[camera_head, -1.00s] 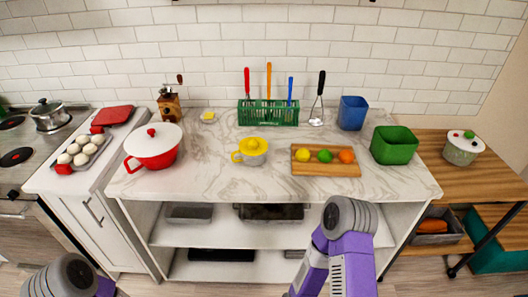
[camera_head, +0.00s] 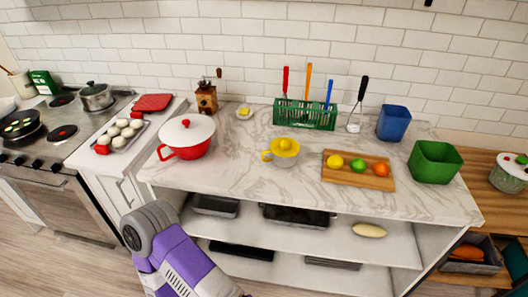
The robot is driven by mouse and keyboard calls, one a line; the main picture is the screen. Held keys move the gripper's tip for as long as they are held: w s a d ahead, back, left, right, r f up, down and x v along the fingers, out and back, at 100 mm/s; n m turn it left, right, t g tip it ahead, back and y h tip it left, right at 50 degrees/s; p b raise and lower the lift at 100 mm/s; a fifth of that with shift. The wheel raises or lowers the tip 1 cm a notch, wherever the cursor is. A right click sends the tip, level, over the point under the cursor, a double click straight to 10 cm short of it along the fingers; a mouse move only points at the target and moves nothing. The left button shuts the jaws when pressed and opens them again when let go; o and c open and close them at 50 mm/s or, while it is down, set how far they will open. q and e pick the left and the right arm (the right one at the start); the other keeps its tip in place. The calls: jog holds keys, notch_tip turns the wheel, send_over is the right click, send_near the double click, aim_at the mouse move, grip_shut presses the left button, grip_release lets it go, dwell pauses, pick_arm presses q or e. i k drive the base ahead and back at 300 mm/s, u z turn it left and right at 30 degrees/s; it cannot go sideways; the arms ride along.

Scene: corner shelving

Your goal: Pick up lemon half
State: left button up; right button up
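No piece is clearly recognisable as a lemon half. A small yellow piece (camera_head: 244,111) sits on a little white dish at the back of the marble counter; I cannot tell whether it is a lemon half. A whole-looking yellow lemon (camera_head: 335,162) lies at the left end of a wooden board (camera_head: 345,178), beside a green lime (camera_head: 358,166) and an orange (camera_head: 381,169). A juicer with a yellow top (camera_head: 285,147) stands left of the board. One purple and grey arm of mine shows at the bottom left, below the counter. Neither gripper is in view.
A red and white pot (camera_head: 187,137), a green utensil rack (camera_head: 305,115), a blue container (camera_head: 393,123) and a green container (camera_head: 435,162) stand on the counter. The front strip of countertop is bare. A pale oval item (camera_head: 369,230) lies on the shelf below.

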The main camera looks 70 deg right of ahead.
aim_at(336, 162)
jog(key=u, duration=0.45)
jog(key=k, duration=1.85)
jog(key=z, duration=0.15)
